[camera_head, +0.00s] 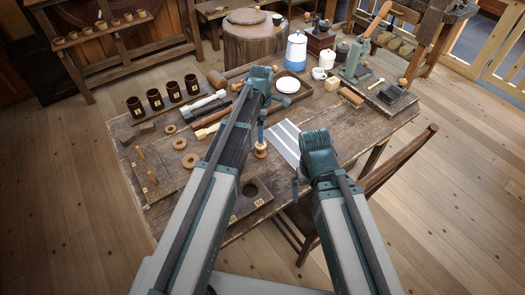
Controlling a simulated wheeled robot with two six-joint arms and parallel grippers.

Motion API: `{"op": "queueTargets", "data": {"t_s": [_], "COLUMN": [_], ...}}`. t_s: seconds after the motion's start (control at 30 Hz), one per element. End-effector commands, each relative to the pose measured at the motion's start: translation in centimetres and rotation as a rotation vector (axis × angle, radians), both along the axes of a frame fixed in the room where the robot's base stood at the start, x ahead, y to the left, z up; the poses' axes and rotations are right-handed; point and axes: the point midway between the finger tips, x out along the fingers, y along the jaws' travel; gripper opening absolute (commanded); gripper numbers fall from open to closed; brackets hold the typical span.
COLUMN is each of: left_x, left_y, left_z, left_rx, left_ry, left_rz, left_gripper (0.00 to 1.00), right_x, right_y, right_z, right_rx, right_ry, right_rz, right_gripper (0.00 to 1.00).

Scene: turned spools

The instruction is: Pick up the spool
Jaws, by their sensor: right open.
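A small pale wooden spool (260,150) stands upright on the worn wooden table (352,125), just right of my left forearm. My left gripper (261,136) points down directly above the spool. It is small and seen edge-on, so I cannot tell its opening or whether it touches the spool. My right gripper (295,190) is open and empty. It hangs near the table's front edge, in front and to the right of the spool. My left arm hides part of the table.
Wooden rings (190,160) and dark cups (155,100) are on the left. A blue-and-white pot (296,52) and a white plate (287,85) stand behind. A chair (390,165) is at the front right.

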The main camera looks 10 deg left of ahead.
Motion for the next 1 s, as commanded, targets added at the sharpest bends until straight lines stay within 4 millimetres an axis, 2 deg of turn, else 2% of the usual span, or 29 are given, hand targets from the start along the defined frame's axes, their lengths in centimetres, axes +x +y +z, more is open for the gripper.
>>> {"op": "queueTargets", "data": {"t_s": [0.03,0.4,0.77,1.0], "left_x": [0.0,0.0,0.0,0.0], "left_y": [0.0,0.0,0.1,0.3], "left_z": [-1.3,-6.5,-7.3,-9.6], "left_rx": [0.0,0.0,0.0,0.0], "left_ry": [0.0,0.0,0.0,0.0], "left_rz": [0.0,0.0,0.0,0.0], "left_gripper": [0.96,0.96,0.96,0.96], "right_x": [0.0,0.0,0.0,0.0], "right_y": [0.0,0.0,0.0,0.0], "right_z": [-1.3,-6.5,-7.3,-9.6], "right_rx": [0.0,0.0,0.0,0.0], "right_ry": [0.0,0.0,0.0,0.0], "right_rz": [0.0,0.0,0.0,0.0], "right_gripper": [1.0,1.0,1.0,1.0]}}
